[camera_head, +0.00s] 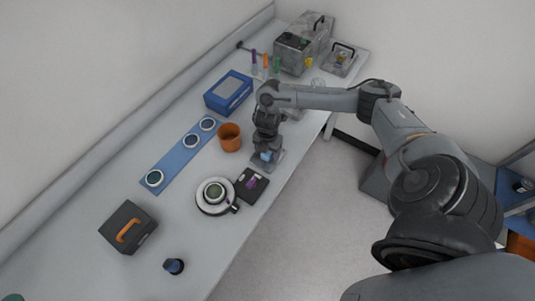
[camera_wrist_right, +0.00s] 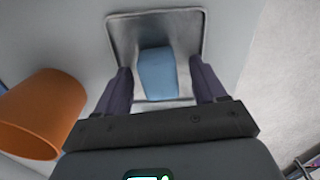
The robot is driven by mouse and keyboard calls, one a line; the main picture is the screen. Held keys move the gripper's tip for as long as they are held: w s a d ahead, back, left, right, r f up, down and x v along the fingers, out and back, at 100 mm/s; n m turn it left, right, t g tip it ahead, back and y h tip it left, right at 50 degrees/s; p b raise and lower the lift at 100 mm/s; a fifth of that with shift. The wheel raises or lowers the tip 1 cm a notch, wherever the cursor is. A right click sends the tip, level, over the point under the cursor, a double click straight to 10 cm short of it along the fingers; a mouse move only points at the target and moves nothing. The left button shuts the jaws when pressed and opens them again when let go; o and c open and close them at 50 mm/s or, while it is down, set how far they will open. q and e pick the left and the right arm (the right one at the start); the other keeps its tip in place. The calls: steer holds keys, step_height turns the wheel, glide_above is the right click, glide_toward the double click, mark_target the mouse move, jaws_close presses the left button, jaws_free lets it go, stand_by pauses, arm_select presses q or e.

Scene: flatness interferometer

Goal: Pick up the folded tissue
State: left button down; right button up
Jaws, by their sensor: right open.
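The folded tissue (camera_head: 266,156) is a small light-blue pad lying on a shallow grey metal tray (camera_head: 274,163) near the front edge of the bench. In the right wrist view the tissue (camera_wrist_right: 157,75) sits inside the tray (camera_wrist_right: 201,42), between my right gripper's two dark fingers. My right gripper (camera_wrist_right: 158,88) is open, with a finger on each side of the tissue; I cannot tell if either touches it. In the head view my right gripper (camera_head: 266,150) is above the tray and partly covers it. My left gripper is not in view.
An orange cup (camera_head: 230,138) stands left of my right gripper. A black tray with a purple item (camera_head: 251,185) and a round white instrument (camera_head: 215,196) are nearby. A blue box (camera_head: 229,92) and a blue mat with lenses (camera_head: 173,165) lie farther back.

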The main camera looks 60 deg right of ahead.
steer(key=c, duration=1.1)
steer(key=shift+o, duration=0.2)
steer(key=shift+r, duration=0.45)
step_height(320, 180, up, 4)
steer(key=shift+d+f, duration=0.1)
steer(key=shift+f, duration=0.15)
steer(key=s+d+r, duration=0.6)
steer(key=s+d, duration=0.1)
steer(key=s, duration=0.1)
steer(key=shift+s+d+r, duration=0.25)
steer(key=shift+s+d, duration=0.05)
